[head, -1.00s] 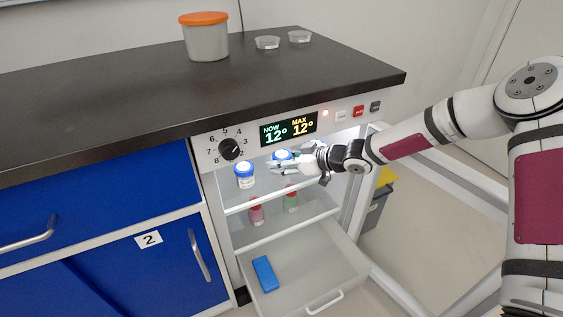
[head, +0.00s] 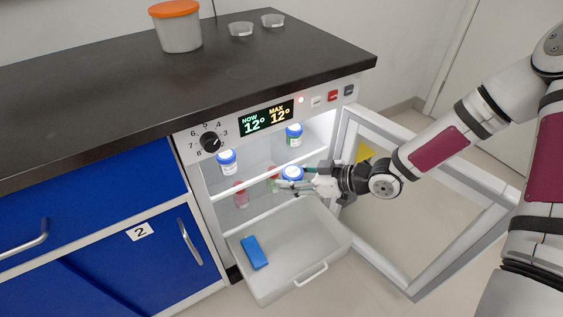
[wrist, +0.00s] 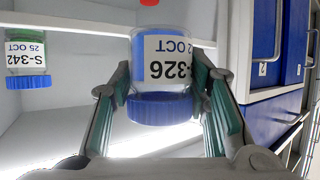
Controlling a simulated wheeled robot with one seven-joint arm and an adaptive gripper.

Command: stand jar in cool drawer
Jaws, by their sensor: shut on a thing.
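A clear jar with a blue lid and blue contents (head: 292,174) is held in my gripper (head: 287,188). The jar also shows between the fingers in the wrist view (wrist: 162,65), with a label reading S-326, 22 OCT, upside down in that picture. My gripper is shut on the jar's sides. It is at the front of the lit cabinet, around lower shelf height and above the drawer. The pulled-out bottom drawer (head: 320,252) holds a blue block (head: 254,252) lying on its left side. The rest of the drawer floor looks bare.
Blue-lidded jars stand on the upper shelf, one left (head: 227,163) and one right (head: 294,135). The open cabinet door (head: 425,205) is to the right.

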